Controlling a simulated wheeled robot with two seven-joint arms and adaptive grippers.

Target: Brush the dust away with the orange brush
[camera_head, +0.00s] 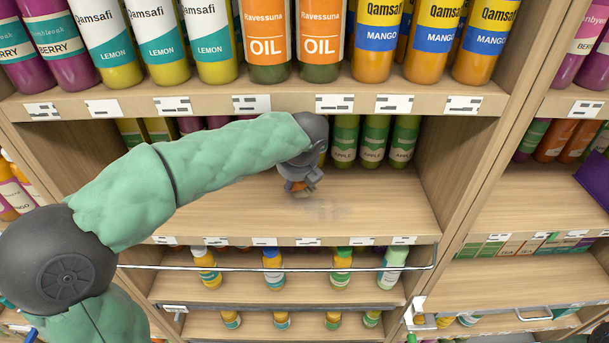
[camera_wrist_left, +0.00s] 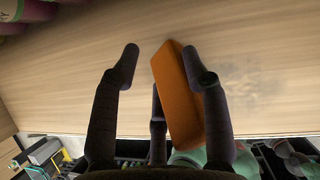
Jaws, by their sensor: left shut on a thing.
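My left gripper (camera_head: 300,184) reaches into the middle shelf in the head view, seen mostly from behind. In the left wrist view my left gripper (camera_wrist_left: 165,65) is shut on the orange brush (camera_wrist_left: 178,92), whose block-like orange body stands tilted between the dark fingers. A small part of the brush shows in the head view below the wrist; its bristles cannot be made out. A faint grey patch of dust (camera_head: 326,209) lies on the shelf board, just right of and in front of the gripper. The dust (camera_wrist_left: 238,82) also shows right of the fingers in the left wrist view. My right gripper is not in view.
The middle shelf (camera_head: 385,207) is bare around the dust. Green apple bottles (camera_head: 373,140) stand at its back. The shelf above (camera_head: 290,102) holds large bottles close over my arm. A metal rail (camera_head: 350,268) runs below the front edge, before lower shelves of small bottles.

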